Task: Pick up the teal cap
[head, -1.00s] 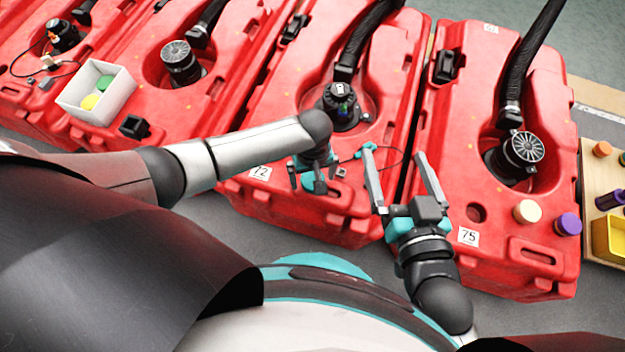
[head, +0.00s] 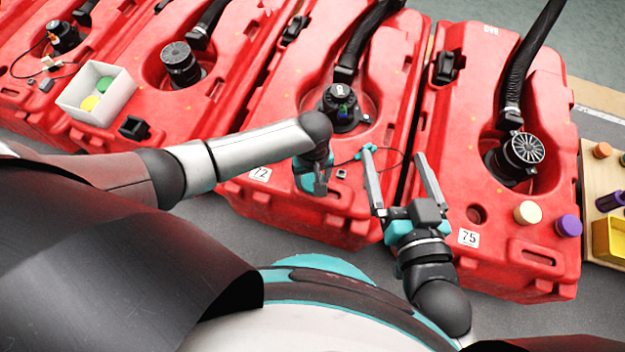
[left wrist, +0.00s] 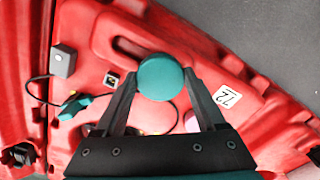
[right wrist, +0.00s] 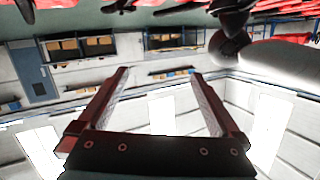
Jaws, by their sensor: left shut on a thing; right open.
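The teal cap (left wrist: 160,77) is round and shows between the fingertips of my left gripper (left wrist: 161,82) in the left wrist view, over the red tank labelled 72 (head: 300,212). Both fingers touch its sides, so the gripper is shut on it. In the head view my left gripper (head: 313,188) is above the front part of that tank, and I cannot clearly tell the cap from the gripper there. My right gripper (head: 398,182) is open and empty, its fingers pointing up over the gap between tanks 72 and 75. The right wrist view shows only the room between its fingers.
Tank 75 (head: 455,180) carries a cream cap (head: 527,212) and a purple cap (head: 568,225). A teal connector on a thin cable (head: 366,152) lies on tank 72. A white box (head: 96,93) holds green and yellow caps. A yellow bin (head: 609,238) stands at right.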

